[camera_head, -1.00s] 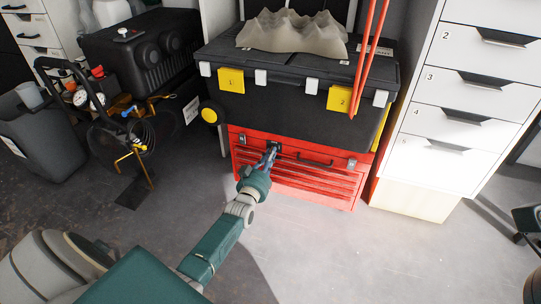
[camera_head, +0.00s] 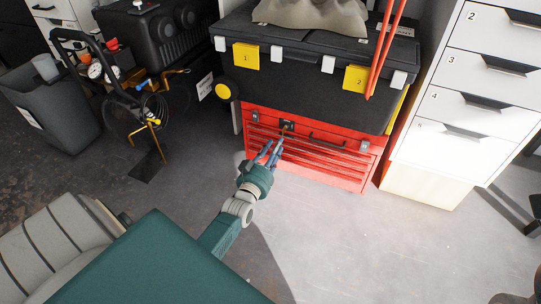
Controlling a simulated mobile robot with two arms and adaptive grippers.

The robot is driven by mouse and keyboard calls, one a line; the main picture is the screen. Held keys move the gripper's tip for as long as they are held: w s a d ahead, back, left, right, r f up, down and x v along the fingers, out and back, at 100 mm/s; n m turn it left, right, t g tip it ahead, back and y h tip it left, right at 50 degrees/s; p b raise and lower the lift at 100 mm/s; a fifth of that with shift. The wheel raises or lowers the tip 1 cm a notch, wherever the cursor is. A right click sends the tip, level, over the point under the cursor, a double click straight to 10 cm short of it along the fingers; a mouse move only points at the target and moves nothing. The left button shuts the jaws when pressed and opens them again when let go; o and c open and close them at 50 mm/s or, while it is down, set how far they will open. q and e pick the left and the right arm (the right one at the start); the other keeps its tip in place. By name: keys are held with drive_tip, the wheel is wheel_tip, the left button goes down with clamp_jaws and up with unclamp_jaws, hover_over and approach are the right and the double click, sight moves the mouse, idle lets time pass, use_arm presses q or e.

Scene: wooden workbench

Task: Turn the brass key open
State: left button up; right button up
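A red metal tool chest (camera_head: 318,150) with several shallow drawers stands on the floor under a big black case. A dark lock plate (camera_head: 287,125) sits at the upper left of its front. A tiny brass-coloured spot shows just below the plate; it is too small to tell the key's shape or how it is turned. My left gripper (camera_head: 272,148) is in front of the chest, just below and left of the lock. Its two fingers are spread with a gap between them and nothing visible in it. My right gripper is not in view.
The black case (camera_head: 300,98) with yellow labels rests on the chest. A white drawer cabinet (camera_head: 470,100) stands to the right. A compressor (camera_head: 135,100) and a grey bin (camera_head: 50,115) stand to the left. The floor in front of the chest is clear.

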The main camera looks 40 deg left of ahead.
use_arm(q)
drive_tip(key=shift+v, duration=2.2)
